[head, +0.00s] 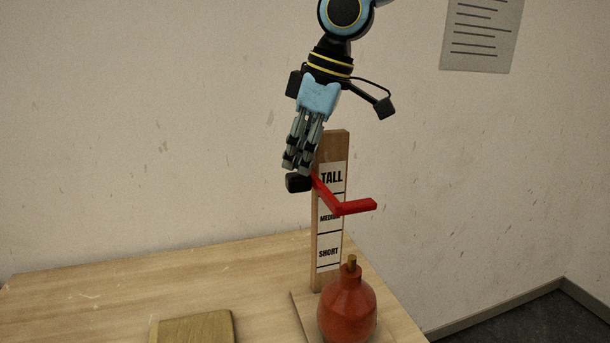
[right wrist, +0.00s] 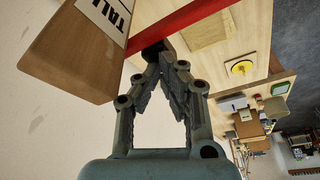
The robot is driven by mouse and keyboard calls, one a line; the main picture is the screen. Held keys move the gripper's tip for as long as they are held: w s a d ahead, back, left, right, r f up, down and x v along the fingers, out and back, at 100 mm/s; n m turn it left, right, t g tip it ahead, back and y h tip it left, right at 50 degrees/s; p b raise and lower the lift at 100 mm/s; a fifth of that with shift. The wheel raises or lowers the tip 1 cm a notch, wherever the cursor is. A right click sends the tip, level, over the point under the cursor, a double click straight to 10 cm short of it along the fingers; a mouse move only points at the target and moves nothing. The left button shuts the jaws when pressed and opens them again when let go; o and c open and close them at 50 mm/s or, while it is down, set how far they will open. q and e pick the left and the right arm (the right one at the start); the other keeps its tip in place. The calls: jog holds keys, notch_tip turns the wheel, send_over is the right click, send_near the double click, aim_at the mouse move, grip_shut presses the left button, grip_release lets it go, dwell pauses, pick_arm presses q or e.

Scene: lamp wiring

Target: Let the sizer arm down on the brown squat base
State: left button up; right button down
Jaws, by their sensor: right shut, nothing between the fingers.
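The brown squat base (head: 347,312) stands upright at the foot of the sizer post, with a small brass stub on top. The wooden sizer post (head: 331,141) carries the labels TALL, MEDIUM and SHORT. The red sizer arm (head: 352,208) sits around the TALL-MEDIUM line, clear above the base. It also crosses the top of the right wrist view (right wrist: 190,20). My right gripper (head: 297,160) is shut and empty, its tips just above the black knob (head: 297,183) at the arm's left end. I cannot tell whether they touch. My left gripper is not in view.
A flat wooden board (head: 195,330) lies on the table (head: 90,280) left of the sizer. A yellow disc (right wrist: 242,68) and other items show farther off in the right wrist view. A sheet of paper (head: 483,35) hangs on the wall.

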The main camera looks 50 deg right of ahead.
aim_at(301, 184)
jog(key=shift+f+b, duration=1.95)
jog(key=shift+f, duration=0.5)
jog(key=shift+r, duration=0.1)
notch_tip(301, 184, up, 12)
jog(key=p, duration=1.1)
jog(key=shift+r, duration=0.2)
jog(key=shift+s, duration=0.1)
